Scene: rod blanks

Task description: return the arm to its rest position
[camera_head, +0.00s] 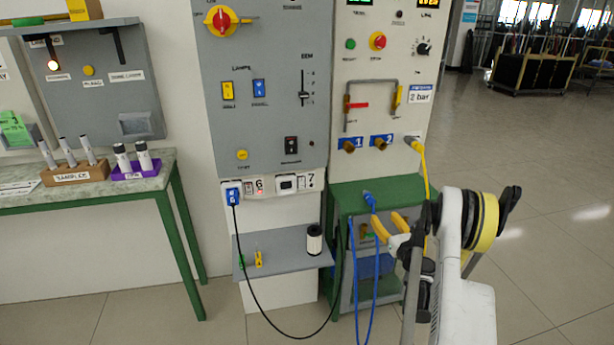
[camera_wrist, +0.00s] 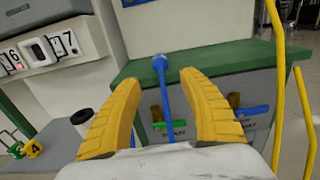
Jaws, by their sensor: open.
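My gripper (camera_head: 391,228) is in front of the green-topped bench in the head view, with my white arm rising to its right. In the wrist view its two yellow fingers (camera_wrist: 160,112) stand apart. A blue cable with a plug (camera_wrist: 160,64) shows in the gap between the fingers, against the green bench edge. In the head view the blue plug (camera_head: 369,199) rests at the bench top and its cable hangs down in front. Nothing is seen gripped. I cannot tell how far the cable is from the fingertips.
A yellow hose (camera_head: 424,170) hangs from the panel close beside my arm. The green bench (camera_head: 390,190) stands right behind the gripper. A grey shelf (camera_head: 285,252) holds a black-and-white cylinder (camera_head: 314,239) and small clips. A table with sample tubes (camera_head: 70,176) is at left. Open floor lies right.

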